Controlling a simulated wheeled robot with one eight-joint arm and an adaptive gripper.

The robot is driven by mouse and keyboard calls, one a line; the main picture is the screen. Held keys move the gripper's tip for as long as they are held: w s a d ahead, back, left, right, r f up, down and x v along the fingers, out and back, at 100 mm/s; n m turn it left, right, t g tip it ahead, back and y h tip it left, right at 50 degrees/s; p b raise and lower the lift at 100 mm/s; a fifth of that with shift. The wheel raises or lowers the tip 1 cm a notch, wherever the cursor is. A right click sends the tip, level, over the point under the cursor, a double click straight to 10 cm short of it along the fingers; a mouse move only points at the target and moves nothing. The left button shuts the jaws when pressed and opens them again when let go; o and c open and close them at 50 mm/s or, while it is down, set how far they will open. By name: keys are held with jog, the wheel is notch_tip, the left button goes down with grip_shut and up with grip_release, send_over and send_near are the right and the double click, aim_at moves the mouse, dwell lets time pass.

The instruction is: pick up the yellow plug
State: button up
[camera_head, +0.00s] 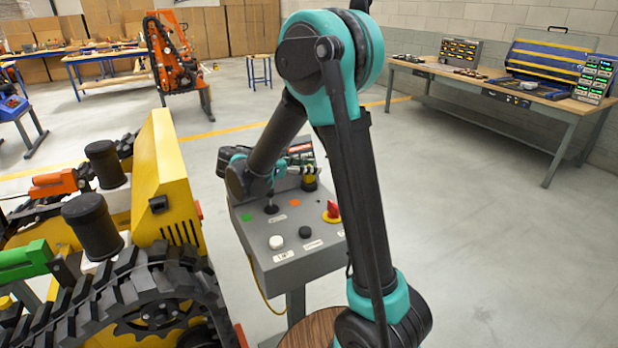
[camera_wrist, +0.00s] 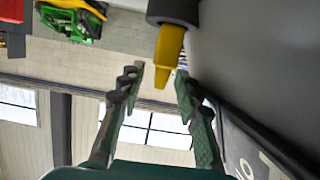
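The yellow plug (camera_wrist: 169,48) shows in the wrist view as a tapered yellow piece coming out of a dark round collar (camera_wrist: 172,10). My gripper (camera_wrist: 158,78) is open, and the narrow yellow end reaches between its two fingertips, nearer the right one. I see a gap on the left; contact on the right is unclear. In the head view my gripper (camera_head: 304,170) is over the back of the grey control box, by a small dark and yellow cylinder (camera_head: 310,184). My arm and gripper partly hide this area.
The grey control box (camera_head: 308,265) carries a red knob (camera_head: 332,210) on a yellow base, a white button (camera_head: 276,242) and a black button (camera_head: 305,232). A yellow tracked carrier (camera_head: 172,190) stands close on the left. Open floor lies right of my arm, before a workbench (camera_head: 480,85).

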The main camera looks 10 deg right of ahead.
jog(key=shift+c, duration=0.4)
grip_shut()
jog(key=shift+r, duration=0.1)
notch_tip(320, 180, up, 20)
dwell(0.5)
jog(key=c, duration=0.5)
grip_release()
jog(key=shift+c, duration=0.2)
grip_shut()
